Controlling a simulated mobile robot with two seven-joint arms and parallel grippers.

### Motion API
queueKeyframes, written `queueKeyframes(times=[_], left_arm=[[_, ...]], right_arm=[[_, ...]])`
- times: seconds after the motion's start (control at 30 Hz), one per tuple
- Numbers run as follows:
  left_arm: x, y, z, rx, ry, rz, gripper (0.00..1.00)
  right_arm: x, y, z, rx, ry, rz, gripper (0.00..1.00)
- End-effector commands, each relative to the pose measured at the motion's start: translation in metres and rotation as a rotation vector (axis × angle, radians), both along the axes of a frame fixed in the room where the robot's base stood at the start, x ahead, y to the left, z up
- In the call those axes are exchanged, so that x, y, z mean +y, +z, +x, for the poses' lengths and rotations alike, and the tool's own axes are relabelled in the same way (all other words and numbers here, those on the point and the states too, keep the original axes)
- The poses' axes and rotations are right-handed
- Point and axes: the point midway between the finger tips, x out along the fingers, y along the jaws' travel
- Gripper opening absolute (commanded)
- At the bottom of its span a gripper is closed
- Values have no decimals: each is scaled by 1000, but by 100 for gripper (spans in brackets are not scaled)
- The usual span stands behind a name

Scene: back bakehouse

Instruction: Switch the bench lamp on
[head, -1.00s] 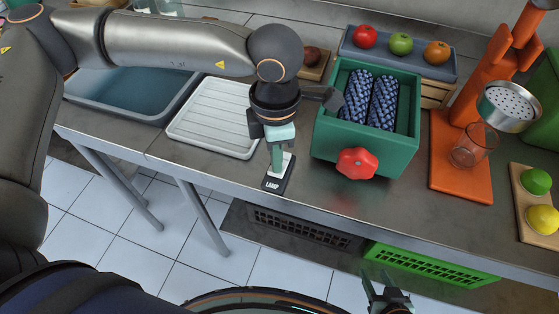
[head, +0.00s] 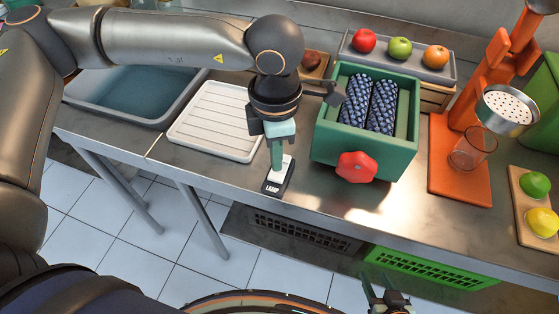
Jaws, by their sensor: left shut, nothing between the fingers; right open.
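The lamp switch (head: 273,188) is a small black plate with a white rocker and the word LAMP, lying near the front edge of the steel bench. My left gripper (head: 277,166) is shut with nothing in it and points down, its tips at the white rocker; they look in contact, and they hide part of it. The lamp itself is not seen, but bright light with glare lies on the bench. My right gripper (head: 386,298) is open and empty at the bottom edge of the view, below the bench front.
A green box (head: 362,150) with a red knob (head: 356,167) stands right of the switch. A white draining tray (head: 216,122) and a sink (head: 134,95) lie left. An orange press (head: 459,165) with a glass stands right. Green crate (head: 432,271) sits below.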

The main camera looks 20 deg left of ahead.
Motion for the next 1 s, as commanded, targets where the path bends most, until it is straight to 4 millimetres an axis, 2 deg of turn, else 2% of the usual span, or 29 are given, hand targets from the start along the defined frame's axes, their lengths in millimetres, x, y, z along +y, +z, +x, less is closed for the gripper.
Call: queueKeyframes(times=[0.5, 1.0], left_arm=[[0, 42, 0, 0, 0, 0, 0], [0, 45, 0, 0, 0, 0, 0]], right_arm=[[0, 20, 0, 0, 0, 0, 50], [0, 21, 0, 0, 0, 0, 50]])
